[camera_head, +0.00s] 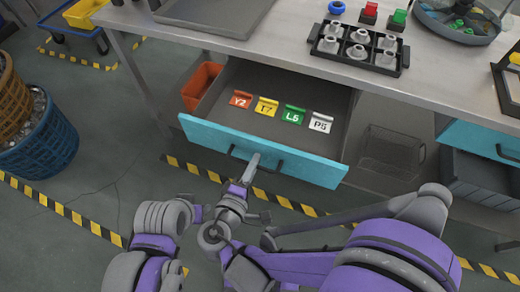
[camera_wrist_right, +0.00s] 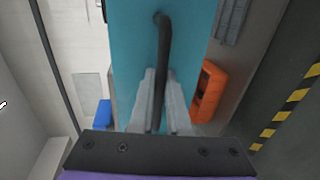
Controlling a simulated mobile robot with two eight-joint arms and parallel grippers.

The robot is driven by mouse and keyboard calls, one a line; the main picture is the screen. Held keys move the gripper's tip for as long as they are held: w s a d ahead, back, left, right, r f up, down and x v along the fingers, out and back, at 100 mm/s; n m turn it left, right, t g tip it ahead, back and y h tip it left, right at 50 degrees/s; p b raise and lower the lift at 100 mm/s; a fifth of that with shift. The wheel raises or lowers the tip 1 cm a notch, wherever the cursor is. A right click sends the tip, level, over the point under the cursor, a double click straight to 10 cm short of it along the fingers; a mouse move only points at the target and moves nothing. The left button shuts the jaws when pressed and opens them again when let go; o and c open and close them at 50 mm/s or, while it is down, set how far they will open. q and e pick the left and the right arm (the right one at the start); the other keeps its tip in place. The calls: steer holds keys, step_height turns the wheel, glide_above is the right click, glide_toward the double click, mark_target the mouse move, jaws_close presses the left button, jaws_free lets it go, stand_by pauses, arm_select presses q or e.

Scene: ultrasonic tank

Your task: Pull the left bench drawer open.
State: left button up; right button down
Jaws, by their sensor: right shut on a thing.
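The left bench drawer has a teal front (camera_head: 310,168) and stands pulled out from under the bench, its grey inside showing. Colored tags marked Y2, T7, L5 and P5 lie in it. My right gripper (camera_head: 252,168) is at the middle of the front, shut on the dark bar handle (camera_head: 276,164). In the right wrist view, the two grey fingers (camera_wrist_right: 162,100) close on either side of the dark handle (camera_wrist_right: 164,45), against the teal front (camera_wrist_right: 135,50). My left arm shows at the lower left; its gripper is not in view.
The bench top (camera_head: 270,55) holds a black rack (camera_head: 335,64) of grey fittings and a round tray (camera_head: 428,22). A second teal drawer (camera_head: 480,138) is at the right. An orange bin (camera_head: 202,84) stands beside the open drawer. Blue and orange baskets (camera_head: 40,145) stand left. Striped tape crosses the floor.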

steer(key=shift+v, duration=0.75)
steer(key=shift+f, duration=0.15)
steer(key=c, duration=1.2)
jaws_free()
steer(key=shift+o, duration=0.2)
steer(key=v, duration=0.7)
steer(key=shift+s+p, duration=0.3)
steer(key=shift+a, duration=0.1)
